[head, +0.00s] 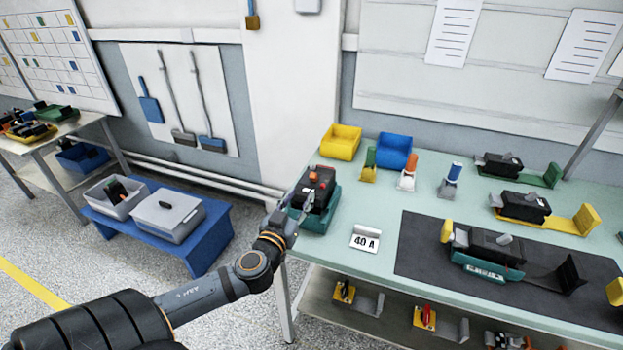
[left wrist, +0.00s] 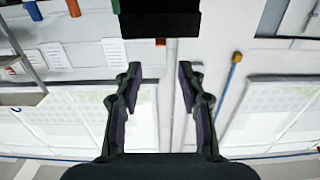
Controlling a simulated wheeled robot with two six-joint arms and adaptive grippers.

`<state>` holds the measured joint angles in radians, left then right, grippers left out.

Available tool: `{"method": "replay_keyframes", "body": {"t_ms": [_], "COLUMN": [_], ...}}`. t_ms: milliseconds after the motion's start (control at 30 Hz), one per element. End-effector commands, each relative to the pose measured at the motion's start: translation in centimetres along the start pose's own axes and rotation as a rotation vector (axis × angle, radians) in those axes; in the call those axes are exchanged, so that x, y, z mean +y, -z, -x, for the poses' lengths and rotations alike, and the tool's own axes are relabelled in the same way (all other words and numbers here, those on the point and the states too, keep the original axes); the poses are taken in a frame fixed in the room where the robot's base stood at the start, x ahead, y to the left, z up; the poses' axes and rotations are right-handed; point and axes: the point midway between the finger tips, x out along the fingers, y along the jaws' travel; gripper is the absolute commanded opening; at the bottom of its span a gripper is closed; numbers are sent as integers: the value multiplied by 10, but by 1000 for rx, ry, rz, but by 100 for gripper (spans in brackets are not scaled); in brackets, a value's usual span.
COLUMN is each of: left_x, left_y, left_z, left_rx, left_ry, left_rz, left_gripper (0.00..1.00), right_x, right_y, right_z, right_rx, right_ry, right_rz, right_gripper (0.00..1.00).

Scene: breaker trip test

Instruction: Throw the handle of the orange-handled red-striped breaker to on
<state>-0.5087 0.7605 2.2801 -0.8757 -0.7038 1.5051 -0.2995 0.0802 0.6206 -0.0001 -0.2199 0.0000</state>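A dark breaker with red marks and a small orange handle (head: 313,176) sits in a teal holder (head: 318,220) at the left end of the green bench. My left gripper (head: 301,207) is at the near left side of this breaker and overlaps it in the head view. In the left wrist view, the gripper (left wrist: 157,88) has its two fingers apart with nothing between them. A black block (left wrist: 158,22) with a small orange piece (left wrist: 160,42) shows beyond the fingertips, probably this breaker and its handle. Whether a finger touches it cannot be told. My right gripper is not in view.
A 40 A card (head: 365,238) stands right of the holder. A dark mat (head: 420,250) carries another breaker (head: 488,247). Yellow (head: 341,142) and blue (head: 395,150) bins stand behind. A blue low table (head: 205,245) with grey boxes is at left.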

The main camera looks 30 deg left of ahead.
Motion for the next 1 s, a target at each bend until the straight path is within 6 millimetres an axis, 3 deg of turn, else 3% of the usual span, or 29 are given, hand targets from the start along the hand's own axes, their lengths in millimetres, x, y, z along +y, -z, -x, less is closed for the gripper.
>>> {"method": "replay_keyframes", "body": {"t_ms": [300, 433, 600, 833, 1000], "left_x": [-1, -1, 0, 0, 0], "left_y": [3, 2, 0, -1, -1], "left_z": [-65, -85, -96, -96, -96], "left_rx": [1, -1, -1, -2, -2], "left_ry": [5, 4, 2, 1, 1], "left_rz": [8, 4, 1, 0, 1], "left_gripper": [40, 40, 40, 40, 17], "right_x": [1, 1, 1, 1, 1], "right_y": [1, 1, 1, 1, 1], "right_z": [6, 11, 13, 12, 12], "right_rx": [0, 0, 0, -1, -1], "right_ry": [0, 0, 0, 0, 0], "right_rz": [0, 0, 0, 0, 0], "right_gripper": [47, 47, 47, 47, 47]}}
